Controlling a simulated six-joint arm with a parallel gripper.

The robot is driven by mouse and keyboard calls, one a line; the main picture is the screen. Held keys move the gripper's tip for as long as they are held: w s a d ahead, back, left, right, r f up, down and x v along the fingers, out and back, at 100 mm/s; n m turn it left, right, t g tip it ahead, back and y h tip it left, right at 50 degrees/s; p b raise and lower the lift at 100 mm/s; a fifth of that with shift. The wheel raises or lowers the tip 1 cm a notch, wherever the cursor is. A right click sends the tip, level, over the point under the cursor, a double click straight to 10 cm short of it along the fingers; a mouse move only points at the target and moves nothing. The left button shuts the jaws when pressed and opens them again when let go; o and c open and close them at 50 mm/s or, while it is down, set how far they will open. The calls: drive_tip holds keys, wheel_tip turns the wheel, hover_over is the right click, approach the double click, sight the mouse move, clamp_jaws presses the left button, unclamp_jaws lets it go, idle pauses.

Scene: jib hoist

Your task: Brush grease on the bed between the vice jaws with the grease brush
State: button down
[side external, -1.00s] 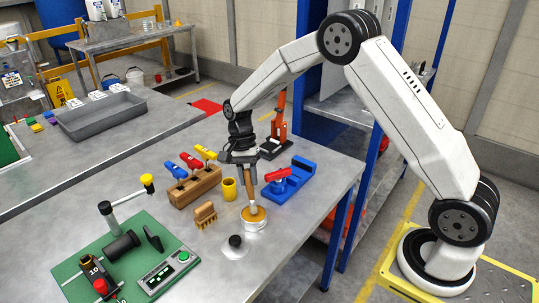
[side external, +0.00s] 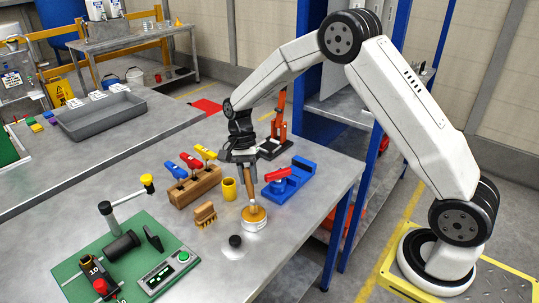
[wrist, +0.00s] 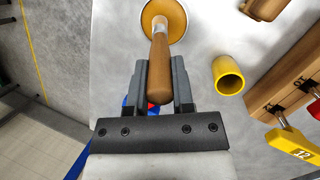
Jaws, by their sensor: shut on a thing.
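My gripper (side external: 240,158) is shut on the wooden handle of the grease brush (side external: 247,188), which points down at a slight tilt. The brush's lower end is at the round tin of amber grease (side external: 254,222); its bristles are hard to make out, and I cannot tell how deep they sit. In the wrist view the brush handle (wrist: 160,65) lies between my fingers (wrist: 160,85), with the tin (wrist: 177,18) beyond. The blue vice (side external: 296,177) with a red part (side external: 278,174) stands right of the brush. The bed between its jaws is not clearly visible.
A yellow cup (side external: 229,189) stands close left of the brush. A wooden block (side external: 193,188) with coloured handles and a wooden scrubbing brush (side external: 205,214) are farther left. A black-knobbed lid (side external: 235,242) lies before the tin. A green mat (side external: 75,270) holds tools.

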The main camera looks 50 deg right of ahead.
drive_tip(key=shift+r, duration=3.2)
drive_tip(key=n, duration=0.1)
drive_tip(key=s+f+n+h, duration=0.1)
drive_tip(key=shift+s+a+f+n, duration=0.15)
drive_tip(key=shift+s+f+n, duration=0.1)
drive_tip(key=shift+n, duration=0.15)
drive_tip(key=s+f+n+h, duration=0.3)
drive_tip(key=s+n, duration=0.2)
drive_tip(key=n, duration=0.5)
drive_tip(key=shift+f, duration=0.35)
drive_tip(key=shift+w, duration=0.1)
drive_tip(key=w+d+r, duration=0.2)
drive_tip(key=d+r, duration=0.2)
drive_tip(key=d, duration=0.5)
drive_tip(key=w+d+r, duration=0.2)
drive_tip(key=d+r, duration=0.3)
drive_tip(key=d, duration=0.4)
drive_tip(key=shift+d, duration=0.4)
